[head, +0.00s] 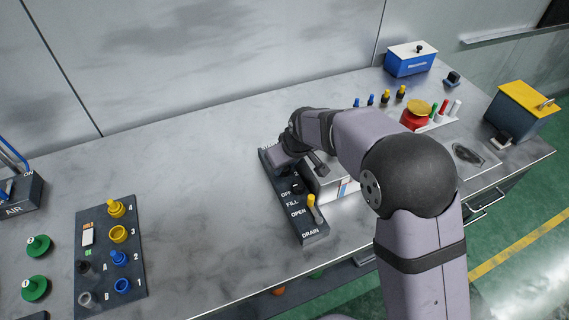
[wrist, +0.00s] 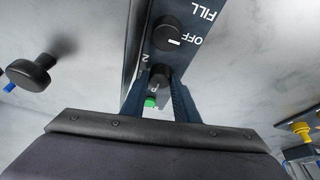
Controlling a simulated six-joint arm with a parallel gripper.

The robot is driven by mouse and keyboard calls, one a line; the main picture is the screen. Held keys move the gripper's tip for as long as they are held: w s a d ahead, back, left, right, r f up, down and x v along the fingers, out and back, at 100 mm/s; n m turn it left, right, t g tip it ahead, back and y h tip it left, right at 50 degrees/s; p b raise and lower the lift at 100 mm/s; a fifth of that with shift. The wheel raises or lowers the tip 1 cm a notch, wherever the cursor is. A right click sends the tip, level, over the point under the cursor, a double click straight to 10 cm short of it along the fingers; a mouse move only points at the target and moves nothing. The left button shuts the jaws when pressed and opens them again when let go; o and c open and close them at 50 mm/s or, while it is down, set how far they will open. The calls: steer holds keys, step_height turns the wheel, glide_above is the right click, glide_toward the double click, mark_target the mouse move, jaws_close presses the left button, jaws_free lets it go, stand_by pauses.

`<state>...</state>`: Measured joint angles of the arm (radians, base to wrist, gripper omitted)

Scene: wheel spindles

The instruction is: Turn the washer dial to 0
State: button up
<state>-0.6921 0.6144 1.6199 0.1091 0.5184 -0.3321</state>
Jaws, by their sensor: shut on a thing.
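A black washer dial (wrist: 160,73) sits on the dark control panel (head: 310,236), seen between my fingers in the wrist view. My gripper (wrist: 159,84) is shut on this dial, one finger on each side. A white mark shows on the dial's near side and a "2" is printed beside its far left. The rest of its scale, including any 0, is hidden by the fingers and wrist. In the head view my gripper (head: 287,168) is over the panel's far end and my arm hides the dial.
A second black knob (wrist: 168,34) by OFF and FILL is close to my fingers. A yellow-tipped lever (head: 312,205) stands by OPEN and DRAIN. A black round handle (wrist: 29,73) juts out beside the panel. Bare bench lies left of the panel.

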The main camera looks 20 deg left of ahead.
steer(key=shift+n, duration=0.4)
steer(key=o, duration=1.1)
steer(key=shift+c, duration=0.2)
steer(key=shift+m, duration=0.4)
